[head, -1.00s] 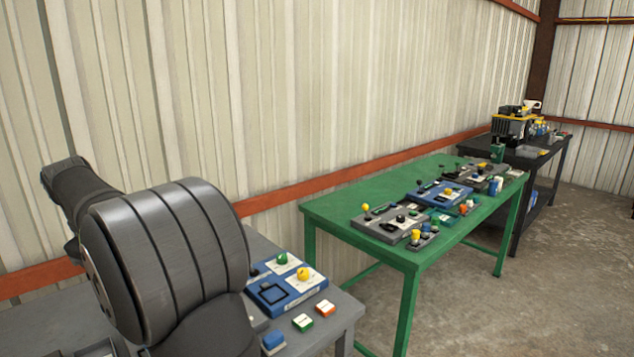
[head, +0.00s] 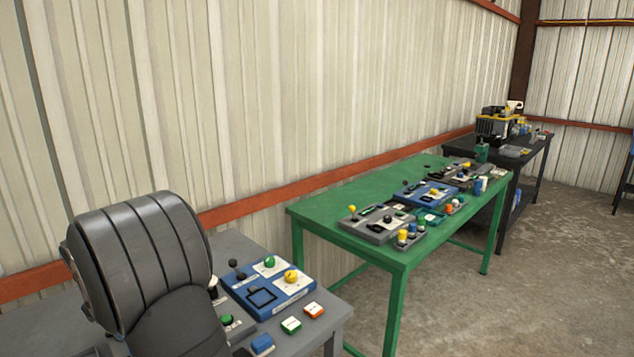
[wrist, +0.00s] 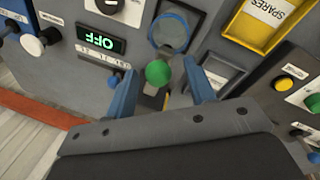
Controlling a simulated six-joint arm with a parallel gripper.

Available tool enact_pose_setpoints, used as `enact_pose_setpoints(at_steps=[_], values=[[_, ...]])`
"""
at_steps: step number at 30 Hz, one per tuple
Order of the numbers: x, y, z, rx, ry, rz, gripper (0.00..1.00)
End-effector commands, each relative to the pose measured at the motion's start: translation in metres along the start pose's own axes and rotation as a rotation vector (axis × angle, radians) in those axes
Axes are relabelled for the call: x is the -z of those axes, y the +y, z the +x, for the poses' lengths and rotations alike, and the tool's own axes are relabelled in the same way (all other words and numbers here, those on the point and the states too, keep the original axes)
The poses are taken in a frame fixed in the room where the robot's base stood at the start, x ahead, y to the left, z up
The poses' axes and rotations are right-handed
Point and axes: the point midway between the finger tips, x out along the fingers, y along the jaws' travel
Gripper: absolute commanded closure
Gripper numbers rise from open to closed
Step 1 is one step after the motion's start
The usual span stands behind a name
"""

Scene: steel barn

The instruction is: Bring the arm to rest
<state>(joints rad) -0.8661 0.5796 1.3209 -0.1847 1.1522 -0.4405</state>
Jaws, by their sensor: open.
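My gripper (wrist: 162,90) shows in the wrist view with its two blue fingers spread apart. It is open, and a green ball-shaped knob (wrist: 158,73) appears between the fingers. I cannot tell whether either finger touches the knob. The knob is by a grey panel with a lit display (wrist: 101,40) reading "OFF" and a round blue-grey ring (wrist: 171,33). In the head view my dark arm covers the left part of the near grey table (head: 332,322), and my gripper is hidden there.
A blue control panel (head: 262,299) and small coloured buttons (head: 291,325) are on the near table. A green table (head: 335,197) with several panels stands beyond it, then a black table (head: 480,147). A yellow "SPARES" tray (wrist: 262,40) is at upper right in the wrist view. Concrete floor lies clear at right.

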Motion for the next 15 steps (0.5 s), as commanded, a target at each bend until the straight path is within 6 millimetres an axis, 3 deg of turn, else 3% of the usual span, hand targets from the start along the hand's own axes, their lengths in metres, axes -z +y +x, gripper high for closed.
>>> enact_pose_setpoints(at_steps=[10, 15], values=[[0.0, 0.0, -0.004, 0.0, 0.001, 0.0, 0.5], [0.0, 0.0, -0.025, -0.001, 0.002, 0.0, 0.5]])
